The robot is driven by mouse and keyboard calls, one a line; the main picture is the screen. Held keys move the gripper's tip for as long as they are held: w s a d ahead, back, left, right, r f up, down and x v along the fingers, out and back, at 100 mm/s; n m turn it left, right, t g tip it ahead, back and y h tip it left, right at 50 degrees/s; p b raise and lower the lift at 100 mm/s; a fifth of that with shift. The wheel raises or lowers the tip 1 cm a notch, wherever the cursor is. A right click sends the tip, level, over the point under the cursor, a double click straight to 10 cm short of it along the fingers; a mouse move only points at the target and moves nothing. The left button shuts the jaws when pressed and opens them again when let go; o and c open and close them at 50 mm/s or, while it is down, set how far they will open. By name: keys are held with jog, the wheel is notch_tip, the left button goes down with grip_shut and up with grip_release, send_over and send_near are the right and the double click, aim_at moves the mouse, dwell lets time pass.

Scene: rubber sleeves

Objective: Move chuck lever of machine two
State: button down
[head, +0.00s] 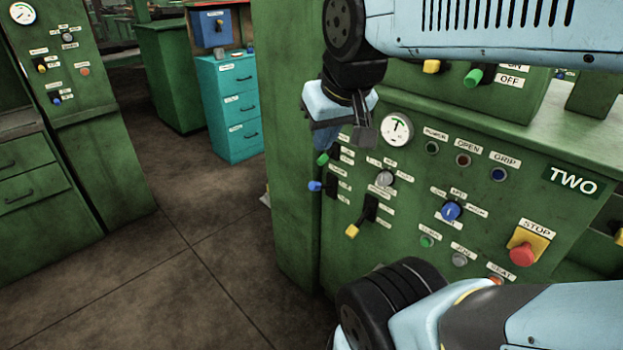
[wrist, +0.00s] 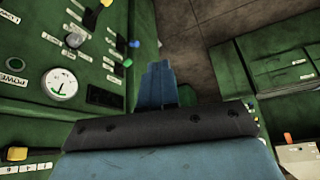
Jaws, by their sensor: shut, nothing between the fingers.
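The green panel of machine two (head: 400,190) is at the right of the head view, with a white "TWO" sign. Levers show on its left part: one green-tipped (head: 323,159), one blue-tipped (head: 315,186) and one yellow-tipped (head: 352,231). Their small labels are too blurred to tell which is the chuck lever. In the wrist view the blue tip (wrist: 134,43) and green tip (wrist: 127,62) stick out beyond the panel edge. My gripper (head: 363,135) is shut and empty, in front of the panel's upper left, above the levers. Its fingers also show in the wrist view (wrist: 158,84).
A gauge (head: 396,129), a blue knob (head: 451,211) and a red stop button (head: 522,254) are on the panel. A teal drawer cabinet (head: 232,110) stands at the back. Another green machine (head: 75,110) is at left. The floor (head: 190,250) between is clear.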

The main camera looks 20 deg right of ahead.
aim_at(316, 186)
jog(key=c, duration=1.8)
grip_release()
